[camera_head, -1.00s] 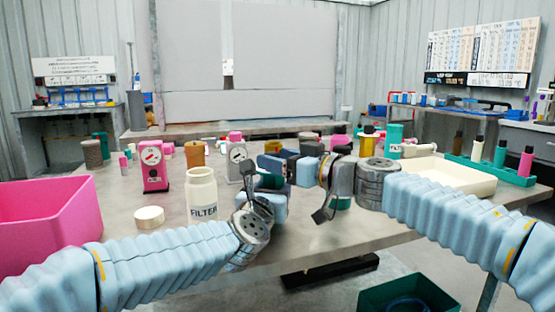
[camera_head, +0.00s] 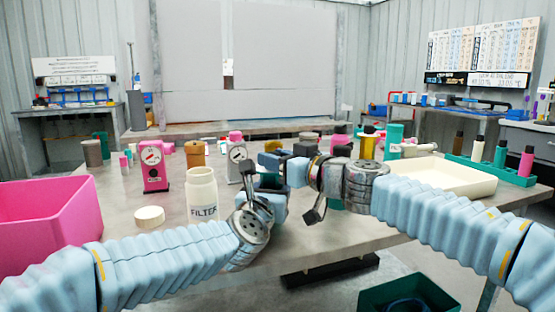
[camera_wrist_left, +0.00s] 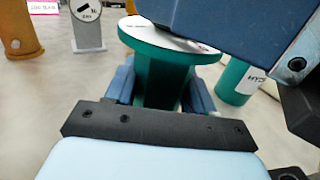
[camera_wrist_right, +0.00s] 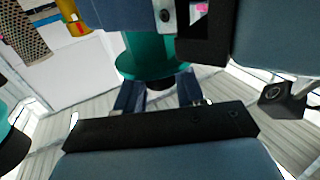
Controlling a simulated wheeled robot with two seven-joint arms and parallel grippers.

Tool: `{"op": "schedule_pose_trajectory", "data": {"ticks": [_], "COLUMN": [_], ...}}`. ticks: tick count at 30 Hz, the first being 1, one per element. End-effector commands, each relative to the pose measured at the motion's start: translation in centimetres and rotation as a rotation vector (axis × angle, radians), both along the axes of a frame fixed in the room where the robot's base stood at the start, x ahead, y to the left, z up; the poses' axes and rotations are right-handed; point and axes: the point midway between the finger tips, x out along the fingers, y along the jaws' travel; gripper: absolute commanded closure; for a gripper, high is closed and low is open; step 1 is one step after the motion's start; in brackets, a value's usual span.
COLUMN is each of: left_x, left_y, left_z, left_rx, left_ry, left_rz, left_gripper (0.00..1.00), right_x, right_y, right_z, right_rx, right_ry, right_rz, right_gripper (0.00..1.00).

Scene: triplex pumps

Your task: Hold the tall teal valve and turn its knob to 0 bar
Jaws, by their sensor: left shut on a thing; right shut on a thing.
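The tall teal valve (camera_head: 268,182) is mostly hidden between my grippers in the head view. In the left wrist view the teal valve (camera_wrist_left: 165,80) shows a spool-like body with a pale dial face (camera_wrist_left: 165,36) on top, partly covered by a blue gripper part. My left gripper (camera_head: 264,194) is shut on the valve body, one blue finger on each side. My right gripper (camera_head: 284,166) is above it and shut at the valve's upper end. In the right wrist view its fingers flank a dark part beside the teal flange (camera_wrist_right: 152,62). The dial reading cannot be made out.
A white FILTER jar (camera_head: 202,192), a pink gauge unit (camera_head: 153,168) and a grey one (camera_head: 237,158) stand left of my grippers. A pink bin (camera_head: 50,215) is at far left. A cream tray (camera_head: 445,176) and a teal bottle rack (camera_head: 488,172) are at right.

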Motion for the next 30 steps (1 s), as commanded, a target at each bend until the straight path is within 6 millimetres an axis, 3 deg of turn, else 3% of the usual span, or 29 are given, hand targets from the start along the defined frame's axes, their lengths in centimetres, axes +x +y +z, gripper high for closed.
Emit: {"op": "schedule_pose_trajectory", "data": {"ticks": [12,24,25,29,30], "left_x": [-0.1,-0.08,-0.08,-0.08,-0.08], "left_y": [-0.21,-0.2,-0.2,-0.18,-0.18], "left_z": [-0.05,-0.05,-0.05,-0.04,-0.04], "left_rx": [0.001,0.0,0.0,0.0,0.0], "left_ry": [0.002,0.001,0.001,0.001,0.001], "left_rz": [-0.005,-0.004,-0.004,-0.004,-0.004], "left_gripper": [0.93,0.93,0.93,0.93,0.93], "right_x": [-0.22,-0.33,-0.33,-0.33,-0.33], "right_y": [0.32,0.35,0.35,0.34,0.34], "right_z": [-0.19,-0.07,-0.07,-0.06,-0.05], "right_rx": [-0.006,-0.002,-0.002,-0.002,-0.002], "right_ry": [0.006,0.002,0.002,0.002,0.002], "right_rz": [-0.285,-0.312,-0.312,-0.312,-0.312], "right_gripper": [0.93,0.93,0.58,0.38,0.37]}}
